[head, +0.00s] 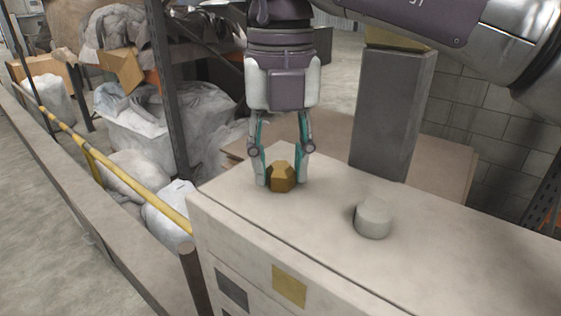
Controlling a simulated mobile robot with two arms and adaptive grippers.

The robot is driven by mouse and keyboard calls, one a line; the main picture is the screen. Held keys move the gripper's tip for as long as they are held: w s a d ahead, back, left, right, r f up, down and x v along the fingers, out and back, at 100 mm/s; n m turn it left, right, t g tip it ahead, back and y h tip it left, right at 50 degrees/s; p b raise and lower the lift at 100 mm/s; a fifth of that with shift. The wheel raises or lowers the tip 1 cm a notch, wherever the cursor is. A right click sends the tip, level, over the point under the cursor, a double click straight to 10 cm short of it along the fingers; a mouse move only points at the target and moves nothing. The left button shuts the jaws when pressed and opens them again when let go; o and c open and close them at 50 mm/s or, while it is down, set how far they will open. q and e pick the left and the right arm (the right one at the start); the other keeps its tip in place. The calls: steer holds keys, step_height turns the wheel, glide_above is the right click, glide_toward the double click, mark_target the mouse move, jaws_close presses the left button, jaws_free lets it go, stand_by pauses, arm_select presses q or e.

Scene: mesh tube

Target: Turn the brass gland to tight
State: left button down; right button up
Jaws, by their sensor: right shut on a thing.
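The brass gland (282,178) is a faceted, gold-brown piece on the top of the pale cabinet (330,225), near its far left end. My right gripper (281,182) comes down over it from above, fingers pointing down. Its two fingers are closed on the gland, one at each side. The gland's base and any marks around it are too small to make out. My left gripper does not show.
A grey round knob (373,219) stands on the cabinet top, right of the gland. A dark square post (392,115) rises behind. A yellow rail (120,170) and white sacks (165,212) lie to the left. The cabinet top between gland and knob is clear.

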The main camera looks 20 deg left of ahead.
mark_target(280, 164)
steer(key=shift+r, duration=0.1)
stand_by(0.4)
steer(key=o, duration=1.1)
steer(key=shift+o, duration=0.2)
step_height(280, 164, up, 12)
